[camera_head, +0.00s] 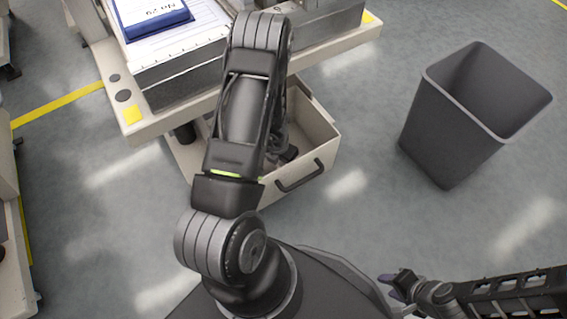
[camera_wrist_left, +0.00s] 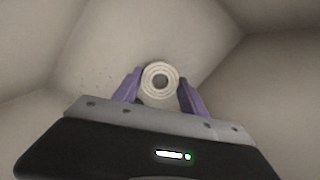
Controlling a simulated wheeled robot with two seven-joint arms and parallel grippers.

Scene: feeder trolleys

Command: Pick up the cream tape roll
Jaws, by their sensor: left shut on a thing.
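The cream tape roll (camera_wrist_left: 160,82) is a small ringed disc with a dark hole. In the left wrist view it sits between the purple fingers of my left gripper (camera_wrist_left: 159,90), which is shut on it. Pale drawer walls surround it. In the head view my left arm reaches down into the open cream drawer (camera_head: 317,147). The arm and drawer hide the tape roll and most of the left gripper there. My right gripper (camera_head: 386,293) is at the lower right of the head view, over the floor, with its purple fingers apart and nothing between them.
The drawer has a dark handle (camera_head: 300,176) on its front. A dark grey bin (camera_head: 455,125) stands at right. The floor between drawer and bin is clear.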

